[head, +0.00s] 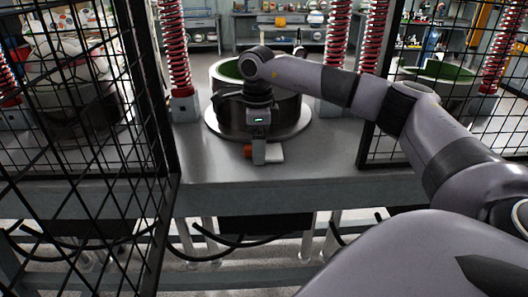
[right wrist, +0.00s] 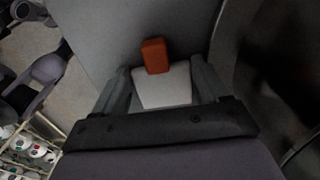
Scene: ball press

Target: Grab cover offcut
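The cover offcut, a small pale flat piece (head: 275,152), lies on the grey press table in front of the round press. An orange-red block (head: 248,151) is beside it. My right gripper (head: 259,158) points down over them and hides the middle. In the right wrist view, the pale piece (right wrist: 163,88) lies between the two spread fingers of my right gripper (right wrist: 161,80) and spans most of the gap. The orange block (right wrist: 155,55) sits just past the fingertips. I see no clear grip on the piece. My left gripper is out of view.
The round press bowl (head: 290,112) stands on its base just behind the gripper, between red-coiled springs (head: 174,50). Black mesh guards (head: 85,120) flank the opening at left and right. The table top (head: 215,165) is clear around the pieces.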

